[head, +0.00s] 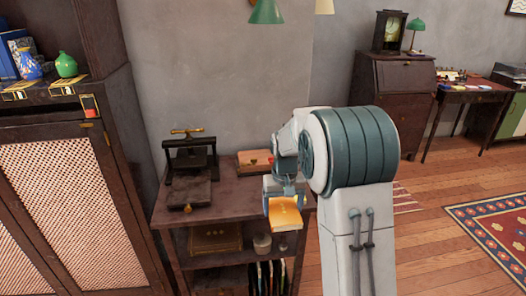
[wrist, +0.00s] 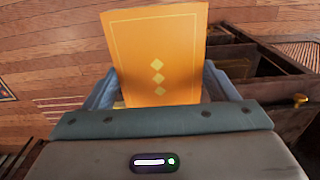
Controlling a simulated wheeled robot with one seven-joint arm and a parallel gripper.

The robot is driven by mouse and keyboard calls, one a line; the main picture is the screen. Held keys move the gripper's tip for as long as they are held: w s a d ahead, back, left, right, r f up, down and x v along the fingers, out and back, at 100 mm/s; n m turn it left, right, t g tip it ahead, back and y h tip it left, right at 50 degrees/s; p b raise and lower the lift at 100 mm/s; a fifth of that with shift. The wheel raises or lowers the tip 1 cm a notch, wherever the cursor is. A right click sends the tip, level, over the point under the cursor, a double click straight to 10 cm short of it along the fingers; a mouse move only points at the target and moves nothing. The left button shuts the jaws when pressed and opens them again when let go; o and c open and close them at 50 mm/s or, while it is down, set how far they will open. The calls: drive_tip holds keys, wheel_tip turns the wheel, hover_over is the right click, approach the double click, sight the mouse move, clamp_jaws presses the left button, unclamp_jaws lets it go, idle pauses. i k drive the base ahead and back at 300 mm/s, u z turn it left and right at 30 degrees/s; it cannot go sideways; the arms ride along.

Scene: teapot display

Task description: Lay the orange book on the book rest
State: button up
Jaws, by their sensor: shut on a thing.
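My gripper (head: 284,192) is shut on the orange book (head: 285,214), holding it in front of the right part of the dark side table. In the wrist view the book (wrist: 158,55) stands out between the two fingers, its cover with yellow diamonds and a thin border facing the camera. I cannot make out the book rest for certain. A low brown wooden piece (head: 252,162) lies at the back of the table, partly hidden by my arm.
A black press (head: 190,160) with a brass handle stands on the left of the side table (head: 226,192). Its lower shelves hold a brown box (head: 215,238), a jar (head: 262,243) and upright thin items. A tall cabinet (head: 70,180) is at left.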

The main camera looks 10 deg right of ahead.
sight(260, 159)
drive_tip(key=u, duration=0.05)
drive_tip(key=i, duration=1.4)
